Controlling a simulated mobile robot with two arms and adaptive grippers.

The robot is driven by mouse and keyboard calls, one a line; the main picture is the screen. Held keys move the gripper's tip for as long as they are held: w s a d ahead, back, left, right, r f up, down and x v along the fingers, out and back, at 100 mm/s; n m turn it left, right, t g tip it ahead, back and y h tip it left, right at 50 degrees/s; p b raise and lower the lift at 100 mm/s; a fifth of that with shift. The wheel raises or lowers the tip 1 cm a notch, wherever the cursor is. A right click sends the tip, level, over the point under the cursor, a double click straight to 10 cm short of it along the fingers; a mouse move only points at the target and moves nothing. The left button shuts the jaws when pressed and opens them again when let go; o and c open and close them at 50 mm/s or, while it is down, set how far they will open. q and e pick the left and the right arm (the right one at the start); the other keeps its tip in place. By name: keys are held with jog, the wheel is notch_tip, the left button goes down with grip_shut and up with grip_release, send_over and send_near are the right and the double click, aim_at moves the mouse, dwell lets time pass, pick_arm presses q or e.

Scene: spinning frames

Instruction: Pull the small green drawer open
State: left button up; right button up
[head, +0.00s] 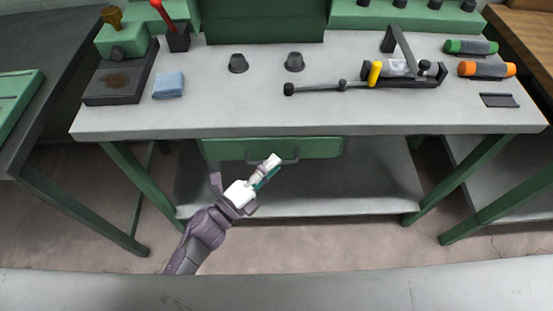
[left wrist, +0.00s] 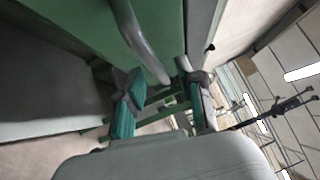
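The small green drawer (head: 222,149) sits under the front edge of the grey workbench. A grey bar handle runs along its front; in the left wrist view the handle (left wrist: 139,38) is a curved bar beside the green drawer front (left wrist: 85,22). My left gripper (head: 272,168) is at the handle, in front of the drawer. In the left wrist view its two teal fingers (left wrist: 160,88) are apart, with the handle's near end at or just beyond the gap between the tips. I cannot tell whether they touch it. My right gripper is not in view.
The workbench (head: 215,120) overhangs the drawer, and a lower shelf (head: 350,195) lies beneath. The floor in front is clear.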

pick_arm(q)
jog(key=shift+x, duration=1.2)
grip_shut()
